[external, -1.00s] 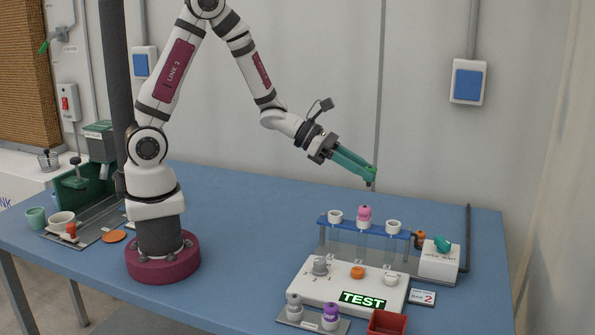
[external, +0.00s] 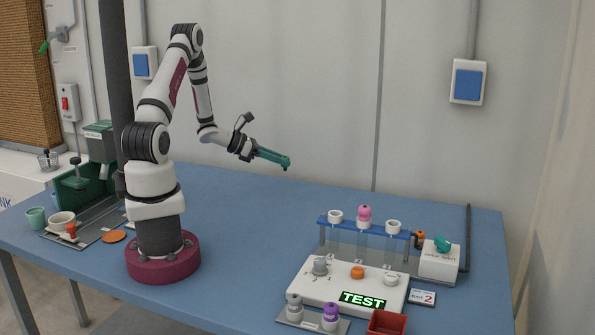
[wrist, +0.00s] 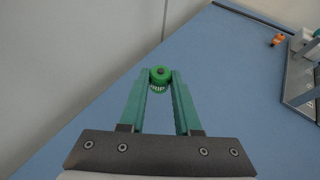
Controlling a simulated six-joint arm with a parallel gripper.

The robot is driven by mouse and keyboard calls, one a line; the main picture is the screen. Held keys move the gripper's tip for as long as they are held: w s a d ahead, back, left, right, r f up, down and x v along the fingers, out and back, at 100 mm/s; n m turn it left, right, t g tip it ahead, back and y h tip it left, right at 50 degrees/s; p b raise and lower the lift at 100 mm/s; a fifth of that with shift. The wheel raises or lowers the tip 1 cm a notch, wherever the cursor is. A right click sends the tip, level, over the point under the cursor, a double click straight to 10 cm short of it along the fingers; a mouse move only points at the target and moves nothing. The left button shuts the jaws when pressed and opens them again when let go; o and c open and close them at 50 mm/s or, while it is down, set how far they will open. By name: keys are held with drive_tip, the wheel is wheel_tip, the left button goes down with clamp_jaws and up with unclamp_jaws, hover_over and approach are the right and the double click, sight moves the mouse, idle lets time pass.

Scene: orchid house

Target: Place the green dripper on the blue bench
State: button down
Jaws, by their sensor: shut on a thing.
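My gripper (external: 284,161) is raised over the back middle of the blue bench (external: 250,205), reaching right. In the wrist view, my gripper (wrist: 160,79) has its two teal fingers shut on the green dripper (wrist: 160,73), a small round green cap with a dark centre and a pale ribbed part below. In the external view, the dripper is small at the fingertips and hard to tell from the fingers. It is clear of the bench, with open blue surface below it.
A blue-topped rack (external: 375,226) with pink and white capped tubes stands at right, behind a white TEST panel (external: 345,285). A white box (external: 438,262) with a teal piece is further right, a red bin (external: 387,323) in front. The bench's back middle is clear.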

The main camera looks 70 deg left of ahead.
drive_tip(key=a+f, duration=0.2)
drive_tip(key=a, duration=0.1)
drive_tip(key=a+f, duration=0.1)
drive_tip(key=a, duration=0.1)
drive_tip(key=shift+s+f, duration=0.15)
drive_tip(key=shift+s, duration=0.2)
wheel_tip(320, 180, down, 3)
drive_tip(key=shift+f, duration=0.4)
drive_tip(key=c, duration=0.6)
unclamp_jaws()
drive_tip(key=shift+f, duration=0.1)
